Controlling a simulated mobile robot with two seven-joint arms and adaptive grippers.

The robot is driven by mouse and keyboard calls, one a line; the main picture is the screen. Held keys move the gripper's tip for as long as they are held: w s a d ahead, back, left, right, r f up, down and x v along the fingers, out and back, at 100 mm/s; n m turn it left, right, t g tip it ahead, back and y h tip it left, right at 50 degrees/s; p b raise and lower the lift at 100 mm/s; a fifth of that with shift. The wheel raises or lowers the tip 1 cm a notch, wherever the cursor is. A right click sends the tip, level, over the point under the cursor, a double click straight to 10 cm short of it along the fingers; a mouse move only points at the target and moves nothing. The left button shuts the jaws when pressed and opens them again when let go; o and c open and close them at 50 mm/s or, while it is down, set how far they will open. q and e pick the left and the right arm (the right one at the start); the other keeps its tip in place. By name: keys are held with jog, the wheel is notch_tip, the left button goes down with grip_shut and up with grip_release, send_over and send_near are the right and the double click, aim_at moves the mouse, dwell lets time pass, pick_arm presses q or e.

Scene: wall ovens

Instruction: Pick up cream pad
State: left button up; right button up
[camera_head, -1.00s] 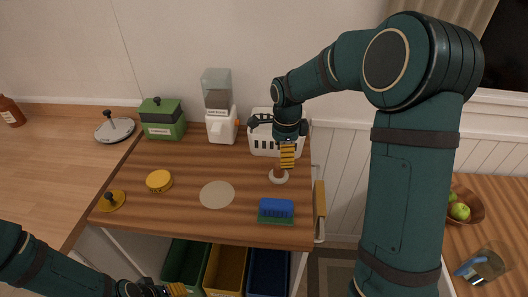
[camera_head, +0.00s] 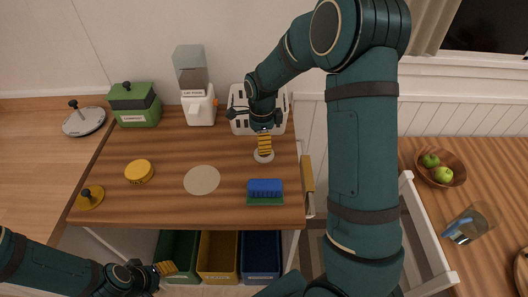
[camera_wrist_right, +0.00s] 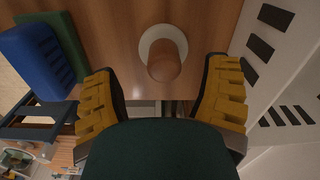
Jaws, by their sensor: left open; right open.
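A cream-white round pad (camera_head: 264,156) with an upright brown wooden knob lies on the wooden counter top; it also shows in the right wrist view (camera_wrist_right: 152,35). My right gripper (camera_head: 264,143) hangs over it, pointing down, and partly hides it in the head view. In the right wrist view my open right gripper (camera_wrist_right: 163,82) has a yellow finger on each side, with the knob ahead between them, not held. A flat beige disc (camera_head: 202,180) lies farther left. My left gripper (camera_head: 165,268) is low at the left, by the drawers, and empty.
A blue brush (camera_head: 265,187) lies in front of the pad, and a white basket (camera_head: 240,122) stands behind it. Farther left are a yellow tin (camera_head: 139,171), a yellow knobbed pad (camera_head: 90,197), a dispenser (camera_head: 197,100) and a green box (camera_head: 134,105). Coloured bins sit below.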

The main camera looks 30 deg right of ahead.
jog(key=f, duration=0.5)
jog(key=shift+d, duration=0.4)
grip_shut()
